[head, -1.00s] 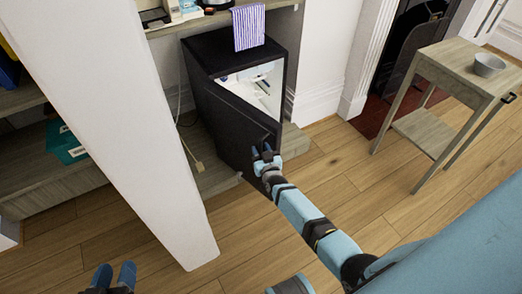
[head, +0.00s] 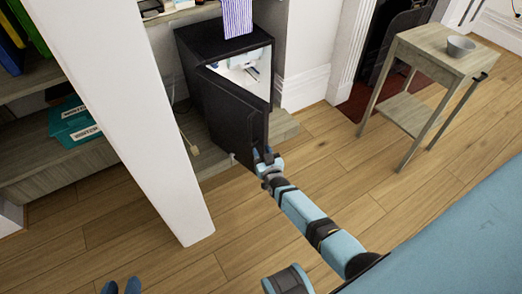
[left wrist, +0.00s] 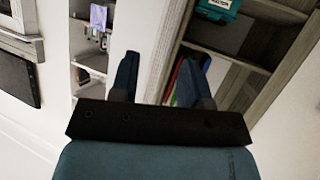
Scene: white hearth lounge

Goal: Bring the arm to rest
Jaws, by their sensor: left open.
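My left gripper (head: 121,286) is at the bottom left edge of the head view, with only its blue fingertips showing. In the left wrist view the left gripper (left wrist: 162,78) has its two fingers apart, with nothing between them. My right arm (head: 310,220) reaches up from the lower right. My right gripper (head: 263,157) is at the free edge of the dark fridge door (head: 235,115). Its fingers are too small to tell whether they grip the door. The door stands partly open, showing the white inside of the fridge (head: 252,70).
A white pillar (head: 120,110) stands between my left gripper and the fridge. Shelves with teal boxes (head: 75,123) are at the left. A small wooden table (head: 435,50) with a grey bowl (head: 461,46) stands at the right. Wooden floor (head: 330,165) lies clear between.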

